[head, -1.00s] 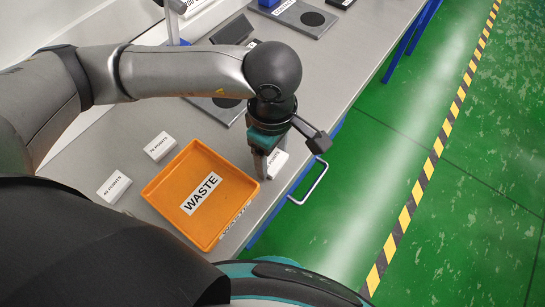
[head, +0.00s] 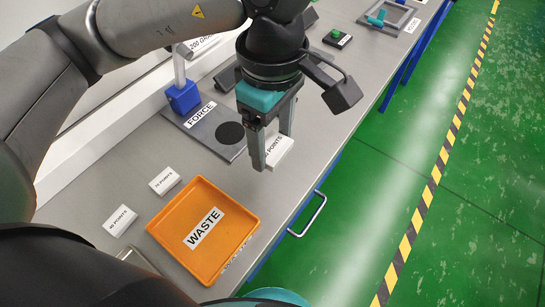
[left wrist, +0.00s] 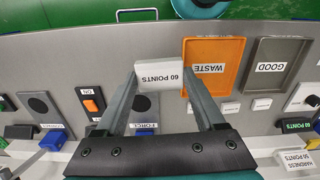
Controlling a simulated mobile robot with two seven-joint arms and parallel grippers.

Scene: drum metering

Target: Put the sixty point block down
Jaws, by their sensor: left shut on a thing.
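My left gripper (head: 273,150) is shut on the white sixty point block (head: 280,151), above the bench near its front edge. In the head view the near finger covers part of the block. In the left wrist view the block (left wrist: 160,76) sits between the fingertips, its "60 POINTS" label facing the camera. The bench (left wrist: 175,112) shows below it, and the block appears clear of the surface. My right gripper is not in view.
The orange WASTE tray (head: 240,243) lies beside two white point blocks (head: 165,181) (head: 119,220). The grey FORCE plate (head: 205,137) with a black disc is behind. A grey GOOD tray (left wrist: 304,55) shows in the wrist view. Bare bench lies between tray and plate.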

